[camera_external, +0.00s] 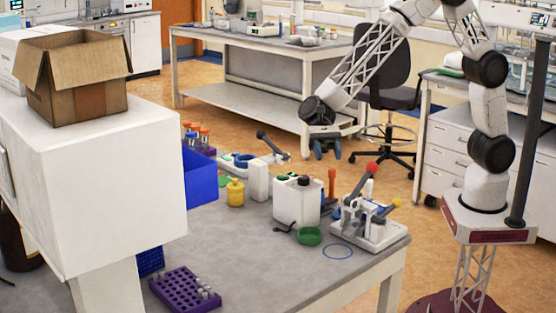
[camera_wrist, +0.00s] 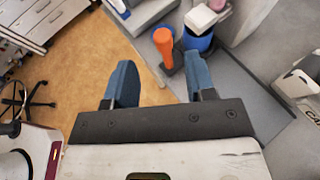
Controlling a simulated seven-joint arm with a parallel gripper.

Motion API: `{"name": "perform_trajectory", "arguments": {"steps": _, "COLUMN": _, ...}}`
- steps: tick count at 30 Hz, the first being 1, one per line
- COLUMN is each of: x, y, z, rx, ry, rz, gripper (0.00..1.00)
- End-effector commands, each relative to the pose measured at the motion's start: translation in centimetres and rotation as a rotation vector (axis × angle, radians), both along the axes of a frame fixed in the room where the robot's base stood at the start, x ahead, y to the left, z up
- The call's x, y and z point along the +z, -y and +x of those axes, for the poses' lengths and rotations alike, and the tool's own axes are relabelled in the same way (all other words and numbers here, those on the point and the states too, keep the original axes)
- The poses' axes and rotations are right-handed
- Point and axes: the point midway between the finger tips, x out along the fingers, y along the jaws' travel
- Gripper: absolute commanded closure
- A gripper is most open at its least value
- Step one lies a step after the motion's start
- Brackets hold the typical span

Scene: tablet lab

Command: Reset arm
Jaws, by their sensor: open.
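My arm comes from the upper right in the external view and reaches left. My gripper (camera_external: 326,153) hangs from its end, pointing down, high in front of the rear bench. Its blue fingers are apart with nothing between them. In the wrist view my gripper (camera_wrist: 159,63) also shows its two blue fingers spread wide and empty. An orange upright object (camera_wrist: 163,45) appears beyond the fingers in that view, apart from them.
The grey worktable (camera_external: 235,262) holds a white canister (camera_external: 297,202), yellow bottle (camera_external: 235,193), green dish (camera_external: 309,236), lever press (camera_external: 367,225), and purple rack (camera_external: 184,290). A white machine (camera_external: 95,180) carrying a cardboard box (camera_external: 80,78) stands left. A chair (camera_external: 383,65) stands behind my gripper.

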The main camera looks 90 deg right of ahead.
Motion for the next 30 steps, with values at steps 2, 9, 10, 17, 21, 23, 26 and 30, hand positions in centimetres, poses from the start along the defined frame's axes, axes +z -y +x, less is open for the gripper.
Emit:
{"name": "perform_trajectory", "arguments": {"steps": 2, "x": 0.1, "y": 0.2, "z": 0.0, "rx": 0.000, "ry": 0.000, "rz": 0.000, "gripper": 0.50}}
{"name": "perform_trajectory", "arguments": {"steps": 9, "x": 0.1, "y": 0.2, "z": 0.0, "rx": 0.000, "ry": 0.000, "rz": 0.000, "gripper": 0.50}}
{"name": "perform_trajectory", "arguments": {"steps": 10, "x": 0.1, "y": 0.2, "z": 0.0, "rx": 0.000, "ry": 0.000, "rz": 0.000, "gripper": 0.50}}
{"name": "perform_trajectory", "arguments": {"steps": 17, "x": 0.4, "y": 0.7, "z": -0.4, "rx": 0.010, "ry": 0.018, "rz": -0.009, "gripper": 0.50}}
{"name": "perform_trajectory", "arguments": {"steps": 21, "x": 1.4, "y": 1.8, "z": -1.3, "rx": 0.032, "ry": 0.061, "rz": -0.032, "gripper": 0.50}}
{"name": "perform_trajectory", "arguments": {"steps": 23, "x": 1.8, "y": 2.5, "z": -2.0, "rx": 0.048, "ry": 0.088, "rz": -0.046, "gripper": 0.50}}
{"name": "perform_trajectory", "arguments": {"steps": 26, "x": 2.8, "y": 4.0, "z": -3.3, "rx": 0.080, "ry": 0.144, "rz": -0.076, "gripper": 0.50}}
{"name": "perform_trajectory", "arguments": {"steps": 30, "x": 4.2, "y": 6.5, "z": -5.6, "rx": 0.133, "ry": 0.234, "rz": -0.129, "gripper": 0.50}}
